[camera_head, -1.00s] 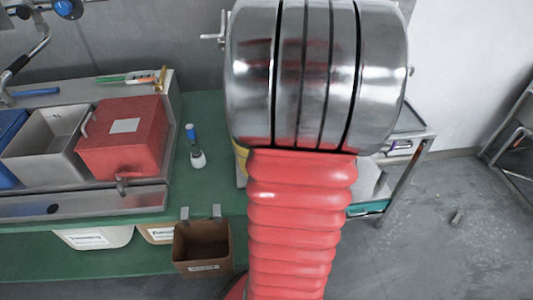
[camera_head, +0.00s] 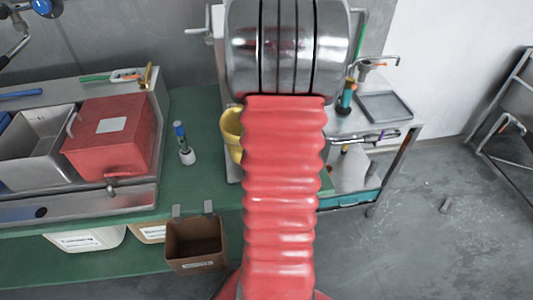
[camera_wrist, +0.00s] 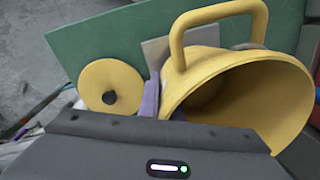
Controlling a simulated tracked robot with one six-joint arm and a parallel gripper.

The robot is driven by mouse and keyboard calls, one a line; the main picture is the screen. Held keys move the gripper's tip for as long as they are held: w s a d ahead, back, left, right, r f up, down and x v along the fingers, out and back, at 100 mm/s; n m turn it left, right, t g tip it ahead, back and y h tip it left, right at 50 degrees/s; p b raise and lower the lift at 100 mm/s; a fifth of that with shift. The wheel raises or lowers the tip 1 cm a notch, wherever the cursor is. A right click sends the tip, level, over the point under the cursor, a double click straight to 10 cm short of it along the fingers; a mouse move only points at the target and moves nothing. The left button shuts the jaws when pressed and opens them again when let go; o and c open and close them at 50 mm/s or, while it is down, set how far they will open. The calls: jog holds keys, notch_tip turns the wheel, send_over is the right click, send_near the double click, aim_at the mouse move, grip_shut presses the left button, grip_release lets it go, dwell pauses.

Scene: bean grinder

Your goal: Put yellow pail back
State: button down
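The yellow pail (camera_head: 231,132) stands at the right end of the green table, partly hidden behind my red arm. In the wrist view the pail (camera_wrist: 235,85) is large and close, tilted in the picture, with its handle at the top and its open mouth towards the lower right. The dark body of my gripper (camera_wrist: 165,150) fills the bottom of the wrist view and covers the pail's lower part. The fingertips are not clear, so I cannot tell whether they touch the pail. My arm hides the gripper in the head view.
A yellow disc (camera_wrist: 110,88) with a dark centre is beside the pail. A brown box (camera_head: 196,245) hangs at the front. A metal cart (camera_head: 385,106) stands right.

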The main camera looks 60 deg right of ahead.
jog(key=shift+w+d+f, duration=0.15)
jog(key=shift+f, duration=1.75)
jog(key=shift+f, duration=0.1)
jog(key=c, duration=2)
grip_release()
jog(key=r, duration=0.8)
jog(key=s+r, duration=0.1)
jog(key=r, duration=0.3)
jog(key=shift+d+r, duration=0.1)
jog(key=shift+d, duration=0.1)
jog(key=shift+a, duration=0.1)
